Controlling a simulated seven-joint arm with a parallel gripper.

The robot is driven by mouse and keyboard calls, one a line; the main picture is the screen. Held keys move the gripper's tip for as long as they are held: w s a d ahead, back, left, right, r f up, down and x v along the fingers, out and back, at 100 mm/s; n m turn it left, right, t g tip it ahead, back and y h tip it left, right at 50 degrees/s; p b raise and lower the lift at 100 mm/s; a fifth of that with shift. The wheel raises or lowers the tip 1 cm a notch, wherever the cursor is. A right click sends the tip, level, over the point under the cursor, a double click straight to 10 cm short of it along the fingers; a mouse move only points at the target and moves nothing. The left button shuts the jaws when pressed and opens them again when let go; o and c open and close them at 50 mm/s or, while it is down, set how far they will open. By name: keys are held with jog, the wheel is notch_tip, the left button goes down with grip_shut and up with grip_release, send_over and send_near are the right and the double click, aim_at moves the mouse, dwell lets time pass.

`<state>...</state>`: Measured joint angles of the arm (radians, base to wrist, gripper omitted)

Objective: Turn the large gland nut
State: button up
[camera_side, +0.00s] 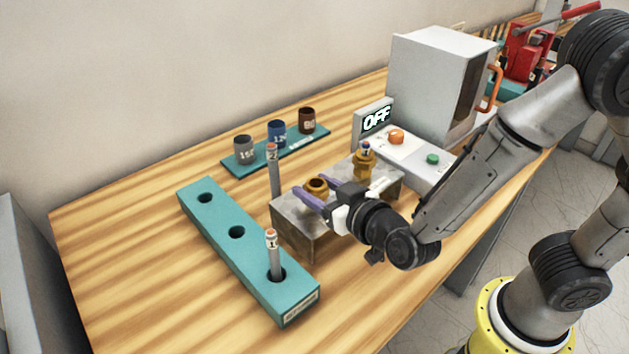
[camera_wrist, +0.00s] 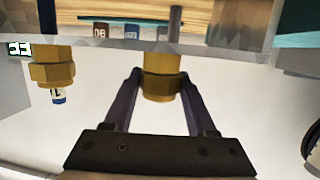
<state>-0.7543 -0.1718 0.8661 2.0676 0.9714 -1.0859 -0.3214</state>
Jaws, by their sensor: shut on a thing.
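A grey metal block (camera_side: 292,236) on the table carries two brass glands. The nearer brass gland nut (camera_side: 316,185) has an open top and stands upright on the block. My gripper (camera_side: 312,189) reaches in from the right, with one purple finger on each side of this nut, shut on it. In the wrist view the gland nut (camera_wrist: 162,84) sits between the two dark fingers. The other brass gland (camera_side: 365,163) has a numbered cylinder in its top; it also shows at left in the wrist view (camera_wrist: 54,70). I cannot tell how far the nut is turned.
A teal rack (camera_side: 215,225) at front left has two empty holes and a numbered rod (camera_side: 272,252). Another rod (camera_side: 274,168) stands behind the block. Several cups stand on a teal strip (camera_side: 238,169). A control box (camera_side: 416,156) with an OFF display is close behind.

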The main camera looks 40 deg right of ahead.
aim_at(317, 194)
jog(key=shift+m+g+h, duration=0.3)
jog(key=shift+m+h, duration=0.6)
jog(key=shift+h, duration=0.3)
jog(key=shift+m+g+h, duration=0.5)
jog(key=shift+m+h, duration=0.6)
jog(key=shift+h, duration=0.2)
jog(key=shift+m+g+h, duration=0.7)
jog(key=shift+m+h, duration=0.4)
jog(key=shift+h, duration=0.2)
jog(key=o, duration=1.6)
jog(key=shift+v, duration=3)
